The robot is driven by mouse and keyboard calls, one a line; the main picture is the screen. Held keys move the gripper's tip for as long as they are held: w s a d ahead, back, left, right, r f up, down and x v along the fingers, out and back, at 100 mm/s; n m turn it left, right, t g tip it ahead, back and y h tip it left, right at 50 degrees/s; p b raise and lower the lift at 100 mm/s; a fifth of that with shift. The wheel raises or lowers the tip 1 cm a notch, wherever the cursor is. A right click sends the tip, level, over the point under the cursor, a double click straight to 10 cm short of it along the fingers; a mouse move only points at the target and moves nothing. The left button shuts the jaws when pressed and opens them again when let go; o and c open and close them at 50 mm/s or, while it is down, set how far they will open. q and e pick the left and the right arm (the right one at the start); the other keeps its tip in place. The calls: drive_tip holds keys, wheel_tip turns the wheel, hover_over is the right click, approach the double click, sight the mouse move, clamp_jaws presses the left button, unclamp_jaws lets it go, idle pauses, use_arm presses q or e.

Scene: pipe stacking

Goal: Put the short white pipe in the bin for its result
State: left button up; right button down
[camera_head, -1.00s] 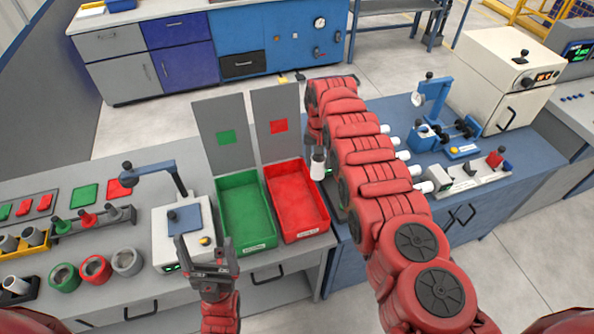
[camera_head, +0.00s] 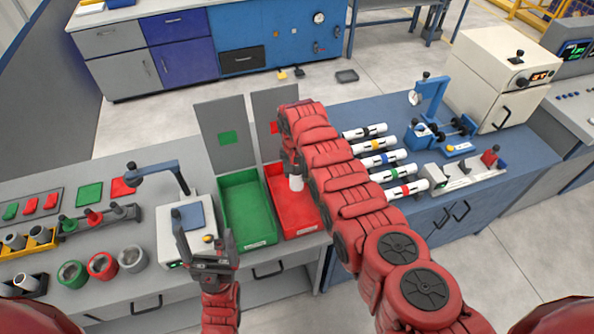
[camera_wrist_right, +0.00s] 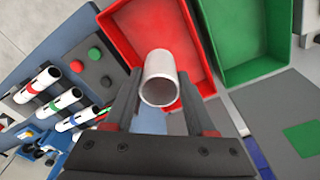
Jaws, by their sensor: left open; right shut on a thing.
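The short white pipe (camera_head: 296,183) hangs upright over the red bin (camera_head: 282,229) in the head view. My right gripper (camera_head: 293,170) is shut on it, partly hidden by my right arm. In the right wrist view the pipe (camera_wrist_right: 160,80) sits between the two fingers (camera_wrist_right: 165,100), its open end facing the camera, with the red bin (camera_wrist_right: 200,75) behind it. The green bin (camera_head: 258,234) stands directly left of the red one and looks empty. My left gripper (camera_head: 205,245) is open and empty, in front of the device with the blue-grey plate.
Several banded white pipes (camera_head: 380,159) lie on the blue bench at right. A testing device (camera_head: 187,222) stands left of the green bin.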

sight(296, 181)
drive_tip(key=shift+f+b, duration=5.8)
drive_tip(key=shift+f, duration=0.5)
drive_tip(key=shift+f+b, duration=0.6)
drive_tip(key=shift+b, duration=0.05)
drive_tip(key=shift+c, duration=0.8)
unclamp_jaws()
drive_tip(key=shift+r, duration=0.1)
drive_tip(key=shift+w+r, duration=0.1)
drive_tip(key=shift+r, duration=0.45)
drive_tip(key=r, duration=0.3)
drive_tip(key=r+b, duration=0.1)
drive_tip(key=r, duration=0.5)
drive_tip(key=shift+s, duration=0.25)
drive_tip(key=r+p, duration=0.2)
drive_tip(key=r, duration=0.4)
drive_tip(key=shift+s+r, duration=0.1)
drive_tip(key=shift+s, duration=0.1)
drive_tip(key=shift+s+a+r+p, duration=0.1)
drive_tip(key=shift+r+p, duration=0.2)
drive_tip(key=shift+r, duration=0.2)
